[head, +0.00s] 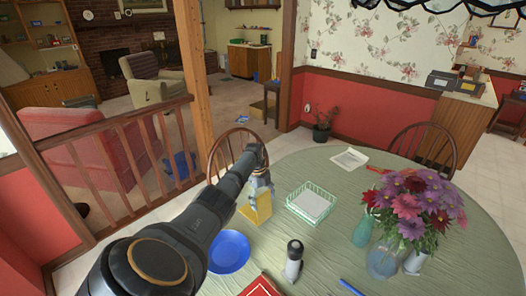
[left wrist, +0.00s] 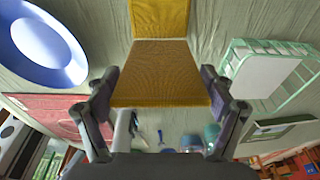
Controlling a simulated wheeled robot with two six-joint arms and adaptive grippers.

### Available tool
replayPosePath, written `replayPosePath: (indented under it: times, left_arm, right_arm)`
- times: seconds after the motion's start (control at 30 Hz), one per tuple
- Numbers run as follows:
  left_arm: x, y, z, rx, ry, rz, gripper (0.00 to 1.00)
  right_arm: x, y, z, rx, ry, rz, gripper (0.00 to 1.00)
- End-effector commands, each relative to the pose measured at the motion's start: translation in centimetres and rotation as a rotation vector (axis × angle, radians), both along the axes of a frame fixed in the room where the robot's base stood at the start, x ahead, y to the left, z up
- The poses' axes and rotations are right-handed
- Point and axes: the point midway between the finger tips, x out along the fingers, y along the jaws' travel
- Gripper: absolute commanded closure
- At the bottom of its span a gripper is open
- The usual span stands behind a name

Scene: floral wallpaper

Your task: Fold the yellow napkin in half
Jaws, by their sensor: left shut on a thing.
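The yellow napkin (head: 257,210) is on the green table, between the blue plate and the mint basket in the head view. My left gripper (head: 262,184) is above it and shut on its edge. In the left wrist view the napkin (left wrist: 160,72) spans between the two fingers of my left gripper (left wrist: 158,88). One part is lifted towards the gripper, and a crease separates it from a part (left wrist: 160,17) further up the picture that appears to lie on the cloth. The fingers partly hide the held edge. My right gripper is not in view.
The blue plate (head: 229,252) stands left of the napkin, and the mint basket (head: 303,201) with white paper stands right. A black-and-white bottle (head: 293,262), a red book (head: 262,286) and flowers (head: 415,205) in a vase stand nearer or further right. Bare cloth lies between them.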

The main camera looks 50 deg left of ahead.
Motion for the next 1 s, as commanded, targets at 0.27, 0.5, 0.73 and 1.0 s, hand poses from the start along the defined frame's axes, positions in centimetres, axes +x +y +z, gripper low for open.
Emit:
replayPosePath:
  times: [0.27,0.5,0.73,1.0]
  left_arm:
    - [0.01,-0.01,0.01,0.000,0.000,0.000,0.30]
    - [0.01,-0.01,0.01,0.000,0.000,0.000,0.10]
    - [0.01,-0.01,0.01,0.000,0.000,0.000,0.00]
    - [0.04,0.14,0.57,0.001,-0.002,-0.001,0.00]
  right_arm:
    - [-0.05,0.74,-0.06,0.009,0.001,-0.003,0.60]
    - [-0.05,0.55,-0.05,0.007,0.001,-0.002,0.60]
    - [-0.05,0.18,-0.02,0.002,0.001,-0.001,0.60]
    - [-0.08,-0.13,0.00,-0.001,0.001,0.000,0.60]
